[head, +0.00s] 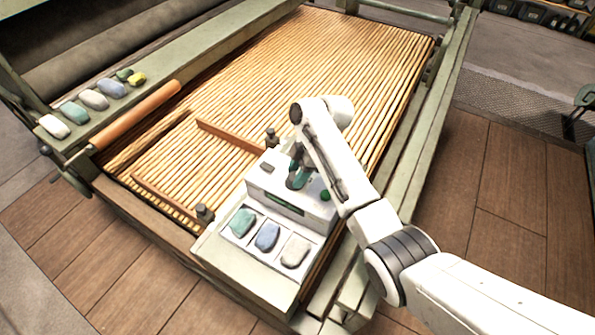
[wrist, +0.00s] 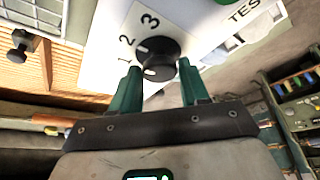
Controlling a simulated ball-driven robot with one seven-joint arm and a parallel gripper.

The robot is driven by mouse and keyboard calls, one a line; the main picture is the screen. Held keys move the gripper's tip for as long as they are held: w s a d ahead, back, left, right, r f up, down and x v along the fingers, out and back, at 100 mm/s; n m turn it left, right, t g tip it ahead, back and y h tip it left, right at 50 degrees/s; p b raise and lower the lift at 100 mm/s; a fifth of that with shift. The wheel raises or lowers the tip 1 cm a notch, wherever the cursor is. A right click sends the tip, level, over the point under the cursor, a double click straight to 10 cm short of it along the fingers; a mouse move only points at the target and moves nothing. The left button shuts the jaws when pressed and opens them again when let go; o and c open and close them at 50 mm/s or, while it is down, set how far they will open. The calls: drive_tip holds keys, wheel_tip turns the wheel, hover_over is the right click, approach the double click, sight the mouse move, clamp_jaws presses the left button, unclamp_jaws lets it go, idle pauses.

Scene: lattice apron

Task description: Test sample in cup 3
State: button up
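The tester box (head: 290,190) stands on the slatted bed's near corner. Its black dial (wrist: 157,58) shows in the wrist view, with the numbers 1, 2 and 3 around its upper left and light marks on it. Its exact setting is hard to read. My gripper (wrist: 158,74) has its green fingertips on either side of the dial, at its edges; whether they press on it I cannot tell. In the head view my gripper (head: 297,174) is over the box. Three cups in front hold a teal sample (head: 243,222), a blue sample (head: 267,237) and a pale beige sample (head: 295,252).
A green button (head: 325,195) sits on the box's right, close to the TEST label (wrist: 245,12) in the wrist view. Several coloured lumps (head: 93,99) lie on the left rail beside an orange-brown roller (head: 135,117). Wooden bars (head: 230,136) lie on the slats; most slats are clear.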

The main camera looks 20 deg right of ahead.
drive_tip(key=c, duration=0.6)
drive_tip(key=shift+r+m+p, duration=0.1)
drive_tip(key=shift+m+p, duration=0.2)
drive_tip(key=shift+p, duration=0.1)
drive_tip(key=m+p, duration=0.1)
drive_tip(key=m+t+p, duration=0.1)
drive_tip(key=m+p, duration=0.1)
drive_tip(key=shift+s+a+r+m+t+h, duration=0.1)
drive_tip(key=shift+s+m+t+h, duration=0.1)
drive_tip(key=shift+m+t+h, duration=0.1)
drive_tip(key=m+t+h+p, duration=0.1)
drive_tip(key=m+p, duration=0.1)
drive_tip(key=m, duration=0.2)
drive_tip(key=shift+a+m, duration=0.1)
drive_tip(key=shift+m, duration=0.2)
drive_tip(key=shift+t, duration=0.3)
drive_tip(key=o, duration=1.1)
drive_tip(key=shift+f, duration=0.2)
drive_tip(key=shift+c, duration=0.2)
drive_tip(key=shift+s, duration=0.1)
